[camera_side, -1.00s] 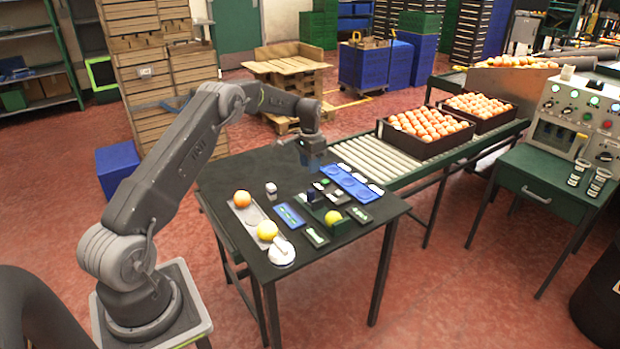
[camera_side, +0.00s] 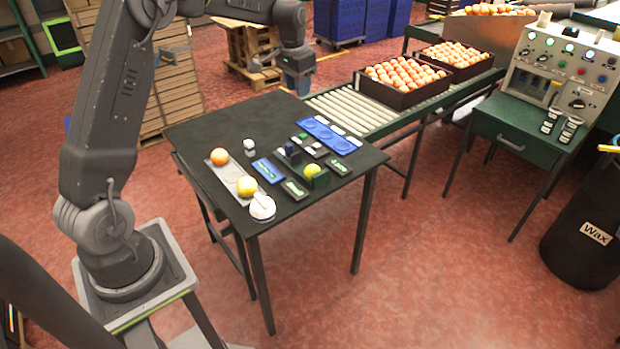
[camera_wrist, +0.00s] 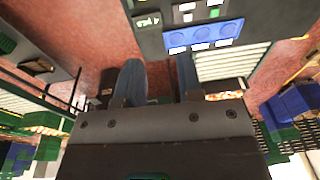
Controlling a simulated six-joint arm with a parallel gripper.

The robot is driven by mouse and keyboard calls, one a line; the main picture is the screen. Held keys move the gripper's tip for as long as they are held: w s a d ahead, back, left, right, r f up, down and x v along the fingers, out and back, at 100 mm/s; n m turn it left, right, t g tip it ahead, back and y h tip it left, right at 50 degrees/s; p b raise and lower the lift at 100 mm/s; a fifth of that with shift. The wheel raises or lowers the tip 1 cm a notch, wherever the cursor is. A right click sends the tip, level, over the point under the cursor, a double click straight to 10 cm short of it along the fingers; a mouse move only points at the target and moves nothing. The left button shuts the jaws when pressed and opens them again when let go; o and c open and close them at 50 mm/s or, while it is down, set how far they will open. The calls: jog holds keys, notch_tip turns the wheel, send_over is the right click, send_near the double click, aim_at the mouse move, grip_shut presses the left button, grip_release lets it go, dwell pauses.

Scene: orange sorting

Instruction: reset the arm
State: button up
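My gripper (camera_side: 298,88) hangs above the far edge of the black table (camera_side: 190,128), clear of everything on it. In the wrist view its two blue fingers (camera_wrist: 158,78) stand apart with only floor showing between them, so it is open and empty. An orange (camera_side: 219,156) and a yellow fruit (camera_side: 247,187) rest on a long grey tray (camera_side: 232,172). A yellow-green fruit (camera_side: 312,170) sits at a dark green holder. A blue tray with round recesses (camera_side: 325,137) lies at the back right; it also shows in the wrist view (camera_wrist: 205,38).
A white round device (camera_side: 262,208) stands at the table's front. A small white object (camera_side: 249,147) and a blue plate (camera_side: 268,171) lie mid-table. A roller conveyor (camera_side: 345,110) with crates of oranges (camera_side: 400,97) runs behind. A control panel (camera_side: 560,70) stands right. The table's back left is bare.

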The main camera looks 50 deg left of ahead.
jog(key=s+d+r+t, duration=0.2)
jog(key=s+d+r, duration=0.8)
jog(key=s+d, duration=0.3)
jog(key=s+d+f+t, duration=0.1)
jog(key=s+d, duration=0.3)
jog(key=s, duration=0.4)
jog(key=s+d+f+t, duration=0.1)
jog(key=s+d+f, duration=0.1)
jog(key=s, duration=0.6)
jog(key=shift+s+d+h, duration=0.3)
jog(key=shift+s+d, duration=0.05)
jog(key=shift+d, duration=0.5)
